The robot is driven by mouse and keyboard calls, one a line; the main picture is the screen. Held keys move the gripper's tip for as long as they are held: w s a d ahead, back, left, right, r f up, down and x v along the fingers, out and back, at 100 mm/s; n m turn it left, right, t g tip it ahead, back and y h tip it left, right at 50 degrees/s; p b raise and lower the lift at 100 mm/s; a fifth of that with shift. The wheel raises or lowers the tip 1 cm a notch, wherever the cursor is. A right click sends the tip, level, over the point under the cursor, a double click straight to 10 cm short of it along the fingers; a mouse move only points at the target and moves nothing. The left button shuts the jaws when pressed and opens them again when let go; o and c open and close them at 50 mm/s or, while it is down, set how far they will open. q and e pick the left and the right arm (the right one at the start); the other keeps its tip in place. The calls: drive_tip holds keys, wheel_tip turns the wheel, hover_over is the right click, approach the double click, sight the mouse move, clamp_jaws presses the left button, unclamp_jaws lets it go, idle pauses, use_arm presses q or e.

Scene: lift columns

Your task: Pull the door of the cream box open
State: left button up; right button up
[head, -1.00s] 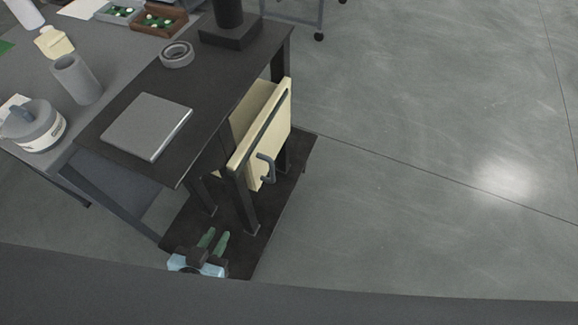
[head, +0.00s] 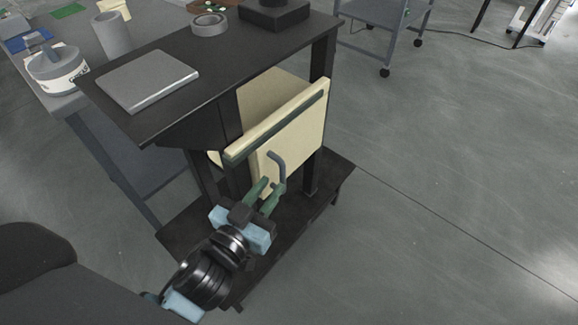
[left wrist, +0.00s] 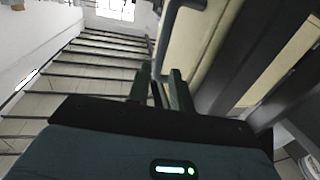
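The cream box (head: 262,92) sits under the black table top, between the dark legs of the stand. Its cream door (head: 308,128) faces the lower right and has a dark strip along its top. I cannot tell whether the door is fully closed. A grey bent handle (head: 276,160) stands out from the door; it also shows in the left wrist view (left wrist: 168,22). My left gripper (head: 271,186) is open, its green fingers apart at the handle's lower end; in the left wrist view the fingertips (left wrist: 160,70) point toward the handle. I cannot tell whether they touch. My right gripper is out of view.
The black table top (head: 200,42) overhangs the box and carries a flat grey case (head: 148,80) and a ring (head: 208,24). The dark base shelf (head: 325,178) lies below the door. Open floor (head: 440,180) is on the right; a wheeled cart (head: 385,40) stands behind.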

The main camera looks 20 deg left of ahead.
sight(280, 174)
use_arm(q)
drive_tip(key=shift+w+d, duration=0.2)
drive_tip(key=shift+w, duration=1.05)
drive_tip(key=shift+w+d, duration=0.2)
drive_tip(key=shift+w, duration=1.05)
drive_tip(key=shift+w+d, duration=0.2)
drive_tip(key=shift+w, duration=1.05)
clamp_jaws()
